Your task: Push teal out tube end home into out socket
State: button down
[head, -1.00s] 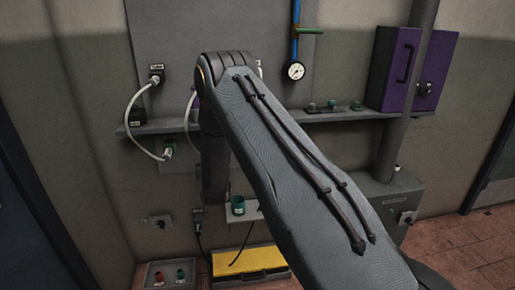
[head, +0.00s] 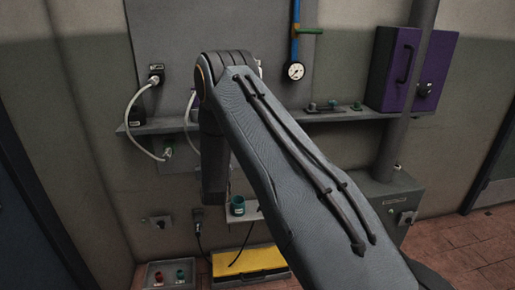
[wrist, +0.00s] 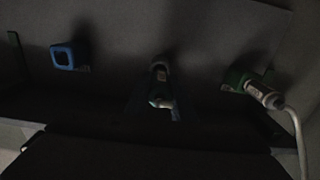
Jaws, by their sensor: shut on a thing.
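In the dark wrist view a pale tube end with a teal tint (wrist: 160,102) is at the centre, in front of the grey panel. My gripper (wrist: 158,112) is shut on it; its fingers are hard to make out in the shadow. The pale piece lines up with a small fitting (wrist: 159,72) just above it. I cannot tell whether this is the out socket or how deep the end sits. In the head view my arm hides the gripper and the tube end; part of a white tube (head: 188,110) shows beside the arm.
A green fitting with a white tube (wrist: 264,94) is on the right in the wrist view, and a blue square socket (wrist: 62,57) on the left. In the head view a shelf (head: 330,115) runs along the wall. A teal cup (head: 238,206) stands below.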

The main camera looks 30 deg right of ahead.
jog(key=shift+b+x, duration=1)
jog(key=shift+x, duration=0.5)
dwell(0.4)
jog(key=c, duration=1.4)
grip_release()
jog(key=shift+c, duration=0.2)
jog(key=shift+s, duration=0.1)
jog(key=s+a+r+n+g+y+p, duration=0.1)
jog(key=s+g, duration=0.7)
jog(key=s, duration=1.8)
jog(key=s+a+r+n+g+y+p, duration=0.1)
jog(key=s+a+r+g+y, duration=0.3)
jog(key=s, duration=2.2)
jog(key=r+n+g, duration=0.1)
jog(key=g, duration=0.4)
jog(key=shift+a, duration=0.35)
